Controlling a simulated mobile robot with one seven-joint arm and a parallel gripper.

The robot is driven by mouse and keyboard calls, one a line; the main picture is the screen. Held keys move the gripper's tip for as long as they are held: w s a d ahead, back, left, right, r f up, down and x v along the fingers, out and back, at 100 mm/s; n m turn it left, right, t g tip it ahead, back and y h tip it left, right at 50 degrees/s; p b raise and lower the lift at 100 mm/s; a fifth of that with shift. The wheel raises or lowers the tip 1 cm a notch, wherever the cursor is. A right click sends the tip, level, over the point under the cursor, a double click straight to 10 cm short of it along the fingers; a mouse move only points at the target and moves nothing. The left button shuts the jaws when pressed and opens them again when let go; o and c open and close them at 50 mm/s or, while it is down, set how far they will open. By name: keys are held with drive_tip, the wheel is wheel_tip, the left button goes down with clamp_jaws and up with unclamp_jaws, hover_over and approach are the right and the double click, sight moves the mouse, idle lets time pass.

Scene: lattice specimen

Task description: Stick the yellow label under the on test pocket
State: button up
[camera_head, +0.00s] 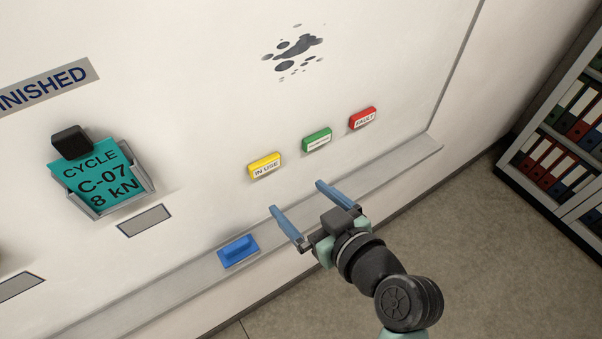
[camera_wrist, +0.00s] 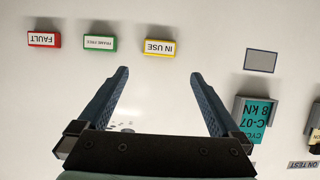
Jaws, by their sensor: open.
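The yellow label (camera_head: 265,166), marked IN USE, is on the white board; it also shows upside down in the wrist view (camera_wrist: 160,48). My gripper (camera_head: 297,197) is open and empty, its blue fingers apart, just below the yellow and green labels in the head view. In the wrist view my gripper (camera_wrist: 158,73) has the yellow label just beyond its fingertips. The ON TEST sign (camera_wrist: 302,164) is at the lower right of the wrist view, by a pocket with a cream card (camera_wrist: 315,140), cut by the edge. A blank outlined grey rectangle (camera_head: 17,286) shows at the head view's left edge.
A green label (camera_head: 316,140) and a red FAULT label (camera_head: 362,118) sit beside the yellow one. A pocket (camera_head: 148,178) holds a teal card under FINISHED, with another blank rectangle (camera_head: 145,220) below. A blue eraser-like block (camera_head: 238,250) is on the ledge (camera_head: 180,275). Dark smudges mark the board.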

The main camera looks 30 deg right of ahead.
sight(267, 169)
drive_tip(key=p+x, duration=0.1)
drive_tip(key=x, duration=0.5)
drive_tip(key=p+x, duration=0.1)
drive_tip(key=x, duration=0.6)
drive_tip(key=shift+s+f+p, duration=0.15)
drive_tip(key=shift+f+p, duration=0.05)
drive_tip(key=shift+p, duration=0.15)
drive_tip(key=shift+c, duration=0.2)
drive_tip(key=c, duration=1)
drive_tip(key=shift+o, duration=0.2)
